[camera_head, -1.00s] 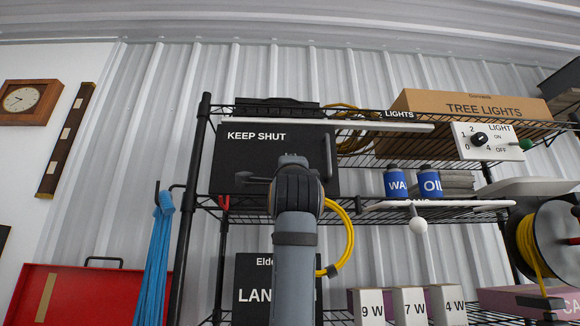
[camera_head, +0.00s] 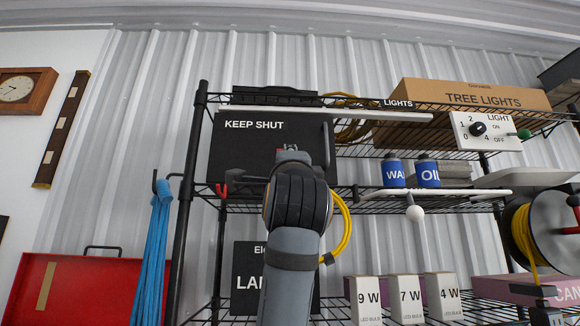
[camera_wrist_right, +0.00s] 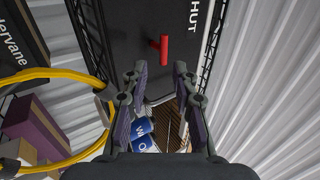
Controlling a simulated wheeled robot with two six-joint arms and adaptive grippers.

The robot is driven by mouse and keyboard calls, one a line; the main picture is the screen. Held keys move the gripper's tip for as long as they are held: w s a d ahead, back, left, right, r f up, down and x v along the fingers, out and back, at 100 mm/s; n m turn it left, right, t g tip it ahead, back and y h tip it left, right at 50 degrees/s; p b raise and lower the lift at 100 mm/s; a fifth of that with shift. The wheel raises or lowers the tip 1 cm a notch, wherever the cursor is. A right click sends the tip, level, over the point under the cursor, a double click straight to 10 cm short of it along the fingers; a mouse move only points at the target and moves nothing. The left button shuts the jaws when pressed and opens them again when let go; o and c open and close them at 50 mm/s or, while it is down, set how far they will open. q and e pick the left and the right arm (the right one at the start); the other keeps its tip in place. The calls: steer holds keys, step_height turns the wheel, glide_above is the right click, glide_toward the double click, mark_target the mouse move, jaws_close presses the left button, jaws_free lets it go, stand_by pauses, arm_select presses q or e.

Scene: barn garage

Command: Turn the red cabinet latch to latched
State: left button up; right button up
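My left gripper is not in view.
A yellow cable loop (camera_head: 344,230) hangs beside my right arm. Wire shelves (camera_head: 365,205) carry blue cans (camera_head: 428,174) and bulb boxes (camera_head: 405,298). A black rack post (camera_head: 190,200) and blue cord (camera_head: 153,250) stand at left. A light switch box (camera_head: 487,130) is at right.

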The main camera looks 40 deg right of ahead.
steer(key=v, duration=0.6)
steer(key=shift+r, duration=0.1)
